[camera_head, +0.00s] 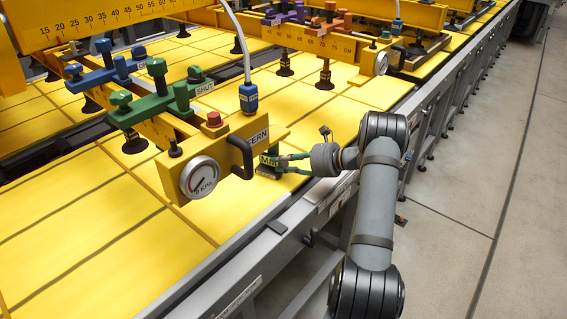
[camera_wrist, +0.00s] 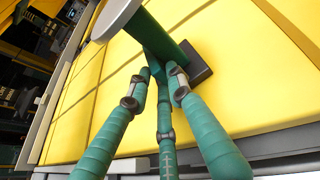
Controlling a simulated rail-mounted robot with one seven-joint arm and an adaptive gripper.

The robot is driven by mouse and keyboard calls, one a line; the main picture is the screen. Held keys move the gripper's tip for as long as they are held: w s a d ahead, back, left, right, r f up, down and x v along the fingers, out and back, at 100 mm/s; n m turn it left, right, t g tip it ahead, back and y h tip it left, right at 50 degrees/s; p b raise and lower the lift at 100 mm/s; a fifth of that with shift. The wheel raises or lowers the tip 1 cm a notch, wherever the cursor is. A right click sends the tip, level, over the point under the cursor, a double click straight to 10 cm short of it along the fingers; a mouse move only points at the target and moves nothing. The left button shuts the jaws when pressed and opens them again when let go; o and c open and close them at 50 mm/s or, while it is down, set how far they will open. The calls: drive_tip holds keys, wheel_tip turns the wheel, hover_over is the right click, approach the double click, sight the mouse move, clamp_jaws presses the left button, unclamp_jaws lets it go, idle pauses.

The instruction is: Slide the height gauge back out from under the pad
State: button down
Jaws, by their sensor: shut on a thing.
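The height gauge (camera_head: 268,162) appears to be the small green piece with a "Min" label, low beside the right end of the lifter's yellow beam. In the wrist view it shows as a dark green upright (camera_wrist: 178,58) on a flat dark foot (camera_wrist: 200,66) over the yellow sheet. My gripper (camera_head: 284,161) is shut on the gauge from the right; its green fingers (camera_wrist: 158,73) close around the upright in the wrist view. One suction pad (camera_head: 134,143) shows at the left under the green clamp. I cannot tell whether the gauge's foot is under a pad.
The yellow beam with a round kPa dial (camera_head: 200,177) and black handle (camera_head: 241,158) is close left of my gripper. A blue hose connector (camera_head: 248,98) stands above the beam. A grey table rail (camera_head: 270,238) runs along the near edge. The floor at right is open.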

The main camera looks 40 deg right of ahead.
drive_tip(key=shift+d, duration=0.1)
drive_tip(key=c, duration=1.5)
unclamp_jaws()
drive_tip(key=v, duration=1.2)
drive_tip(key=shift+r, duration=0.1)
drive_tip(key=shift+w, duration=0.1)
drive_tip(key=x, duration=1)
drive_tip(key=shift+w+a, duration=0.2)
drive_tip(key=shift+a, duration=0.1)
